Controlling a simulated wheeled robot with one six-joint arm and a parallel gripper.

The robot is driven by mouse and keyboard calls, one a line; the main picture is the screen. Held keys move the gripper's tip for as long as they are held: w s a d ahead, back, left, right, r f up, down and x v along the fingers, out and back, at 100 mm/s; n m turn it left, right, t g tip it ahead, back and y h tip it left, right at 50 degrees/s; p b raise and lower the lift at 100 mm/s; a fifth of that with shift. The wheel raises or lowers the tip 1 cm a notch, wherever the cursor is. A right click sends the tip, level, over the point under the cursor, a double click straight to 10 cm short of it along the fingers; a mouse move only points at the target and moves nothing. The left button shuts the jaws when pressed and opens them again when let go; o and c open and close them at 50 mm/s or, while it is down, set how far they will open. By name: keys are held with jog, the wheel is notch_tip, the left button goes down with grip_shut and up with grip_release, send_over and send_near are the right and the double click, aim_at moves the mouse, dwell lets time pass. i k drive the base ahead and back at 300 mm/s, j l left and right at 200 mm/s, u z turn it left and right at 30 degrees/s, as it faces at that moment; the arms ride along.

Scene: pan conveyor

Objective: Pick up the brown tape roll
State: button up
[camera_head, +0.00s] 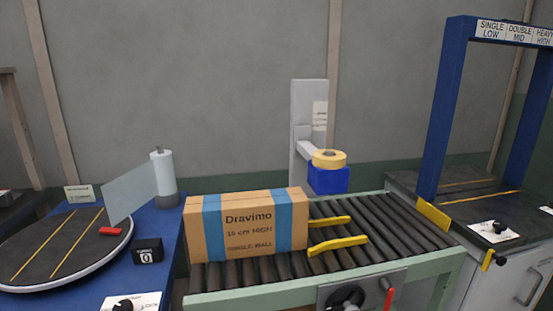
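A tan-yellow tape roll (329,159) with a paler core sits on top of a blue block (328,181) behind the conveyor, right of the picture's middle. It is the only tape roll I can make out, and its colour looks more yellow-tan than brown. A grey bracket arm (306,147) from an upright grey post (309,105) reaches to the roll's left side. Whether they touch is hard to tell. My gripper is not in view.
A cardboard box (247,228) with blue bands stands on the roller conveyor (388,233), before the roll and to its left. Yellow prongs (338,243) lie over the rollers. A round turntable (62,243) is left, a blue frame (441,110) right.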

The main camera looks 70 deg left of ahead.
aim_at(338, 161)
jog(key=u, duration=1.95)
